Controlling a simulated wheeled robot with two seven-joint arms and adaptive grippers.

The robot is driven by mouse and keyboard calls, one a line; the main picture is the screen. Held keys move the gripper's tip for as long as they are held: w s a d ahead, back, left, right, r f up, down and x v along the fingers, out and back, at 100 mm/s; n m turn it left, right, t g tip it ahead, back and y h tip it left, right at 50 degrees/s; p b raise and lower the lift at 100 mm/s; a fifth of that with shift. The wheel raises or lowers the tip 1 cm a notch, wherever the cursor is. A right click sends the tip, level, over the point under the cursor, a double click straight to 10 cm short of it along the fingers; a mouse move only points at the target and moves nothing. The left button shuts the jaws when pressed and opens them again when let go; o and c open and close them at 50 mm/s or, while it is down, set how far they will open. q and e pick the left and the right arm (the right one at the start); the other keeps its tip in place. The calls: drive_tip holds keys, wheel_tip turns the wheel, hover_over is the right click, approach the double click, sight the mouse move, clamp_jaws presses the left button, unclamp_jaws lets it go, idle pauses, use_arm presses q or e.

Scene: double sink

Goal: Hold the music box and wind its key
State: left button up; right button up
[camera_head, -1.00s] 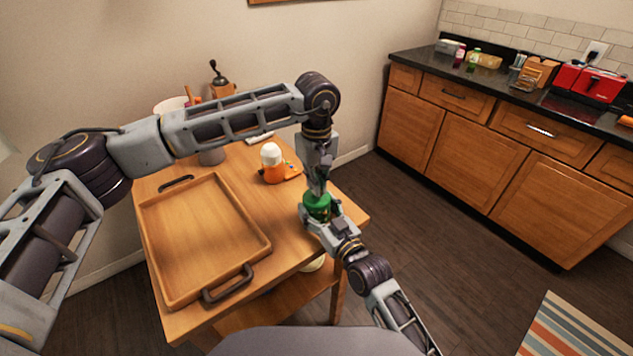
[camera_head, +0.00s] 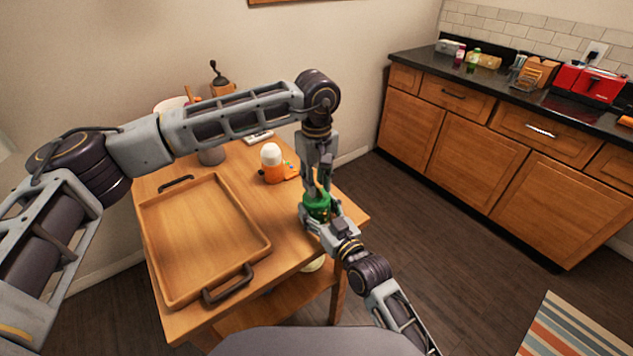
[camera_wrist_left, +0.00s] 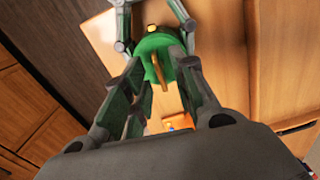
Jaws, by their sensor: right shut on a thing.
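The green music box (camera_head: 317,207) is held near the table's right front corner. My right gripper (camera_head: 322,218) comes from the lower right and is shut on it. My left gripper (camera_head: 317,190) points straight down just above the box. In the left wrist view the box's green top (camera_wrist_left: 160,47) shows with a thin gold-brown key (camera_wrist_left: 159,70) standing out of it. The left fingers (camera_wrist_left: 162,85) are apart, one on each side of the key, with a gap visible. Parts of the right gripper show beyond the box in that view.
A wooden tray (camera_head: 265,246) with dark handles fills the table's left part. An orange jar with a white top (camera_head: 272,164) stands behind the grippers. A coffee grinder (camera_head: 219,82) and a white remote-like thing (camera_head: 259,137) are farther back.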

use_arm(q)
wheel_tip(320, 180, up, 12)
drive_tip(key=shift+f, duration=0.2)
idle(0.4)
use_arm(e)
drive_tip(key=o, duration=1.2)
drive_tip(key=shift+c, duration=0.2)
drive_tip(key=shift+d, duration=0.1)
drive_tip(key=v, duration=1.2)
use_arm(q)
wheel_tip(320, 180, up, 9)
drive_tip(key=p, duration=0.9)
use_arm(e)
wheel_tip(320, 180, up, 9)
